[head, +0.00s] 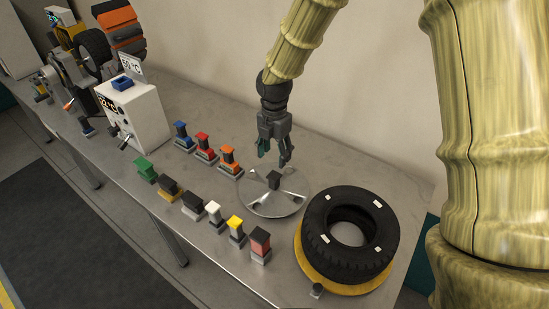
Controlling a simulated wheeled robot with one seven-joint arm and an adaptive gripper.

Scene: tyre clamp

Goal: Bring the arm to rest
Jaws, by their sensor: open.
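My gripper (274,157) hangs from my bamboo-textured arm, fingers pointing down. Its fingers are apart and nothing shows between them. It is above the back of a round silver disc (262,203) on the table. A small dark block (273,179) stands on the disc below the fingers; a gap seems to separate them. A black tyre (315,225) with small white marks lies flat on a yellow round base (308,268) to the right of the disc.
A white box (140,112) and machinery stand further left. A wall is behind.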

